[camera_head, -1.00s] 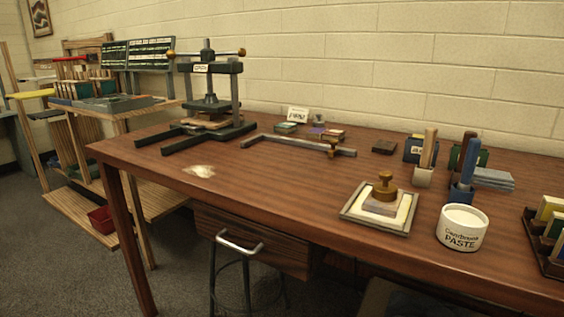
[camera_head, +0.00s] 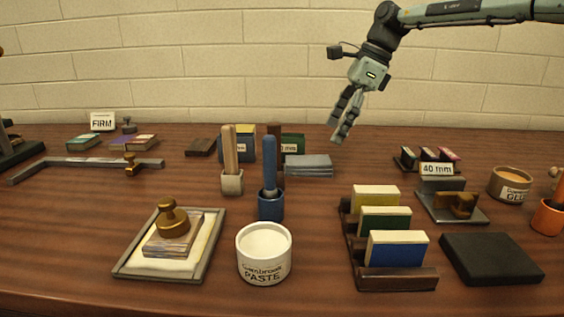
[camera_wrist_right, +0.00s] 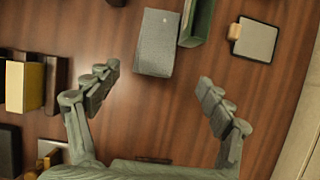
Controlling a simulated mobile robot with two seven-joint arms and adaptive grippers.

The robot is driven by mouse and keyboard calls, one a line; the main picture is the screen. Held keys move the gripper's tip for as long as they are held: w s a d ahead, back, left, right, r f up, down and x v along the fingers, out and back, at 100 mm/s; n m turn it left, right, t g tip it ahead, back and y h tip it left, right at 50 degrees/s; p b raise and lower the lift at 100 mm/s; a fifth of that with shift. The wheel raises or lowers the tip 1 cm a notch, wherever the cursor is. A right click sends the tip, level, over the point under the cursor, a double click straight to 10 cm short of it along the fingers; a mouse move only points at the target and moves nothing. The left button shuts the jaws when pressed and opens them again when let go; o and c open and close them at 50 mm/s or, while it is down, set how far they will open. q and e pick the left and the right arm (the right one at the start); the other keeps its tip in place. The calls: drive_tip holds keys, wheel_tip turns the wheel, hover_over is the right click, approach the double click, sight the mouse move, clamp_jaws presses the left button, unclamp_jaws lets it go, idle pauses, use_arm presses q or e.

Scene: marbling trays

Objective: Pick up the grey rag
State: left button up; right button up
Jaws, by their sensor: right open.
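The grey rag (camera_head: 308,165) lies folded in a flat stack on the table, behind the blue-handled brush and right of the dark boxes. My right gripper (camera_head: 341,126) is above the table, up and to the right of the rag in the head view, and apart from it. In the right wrist view the rag (camera_wrist_right: 156,42) lies just beyond the fingertips of my open right gripper (camera_wrist_right: 157,78), with nothing between them. My left gripper is not in view.
Close to the rag stand a green box (camera_head: 292,145), a blue-handled brush (camera_head: 269,185) and a wooden-handled brush (camera_head: 230,165). A paste tub (camera_head: 264,260) and a rack of blocks (camera_head: 392,277) are in front. Bare tabletop lies right of the rag.

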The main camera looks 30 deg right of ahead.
sight(318, 160)
drive_tip(key=shift+s+a+f, duration=0.15)
drive_tip(key=shift+f, duration=0.15)
drive_tip(key=x, duration=0.7)
drive_tip(key=shift+a+p, duration=0.3)
drive_tip(key=shift+p, duration=0.05)
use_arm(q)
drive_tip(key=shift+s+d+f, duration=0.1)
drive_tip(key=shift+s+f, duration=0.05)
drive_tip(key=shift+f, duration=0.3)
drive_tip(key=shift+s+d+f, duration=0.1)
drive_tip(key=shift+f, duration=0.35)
use_arm(e)
drive_tip(key=c, duration=1.2)
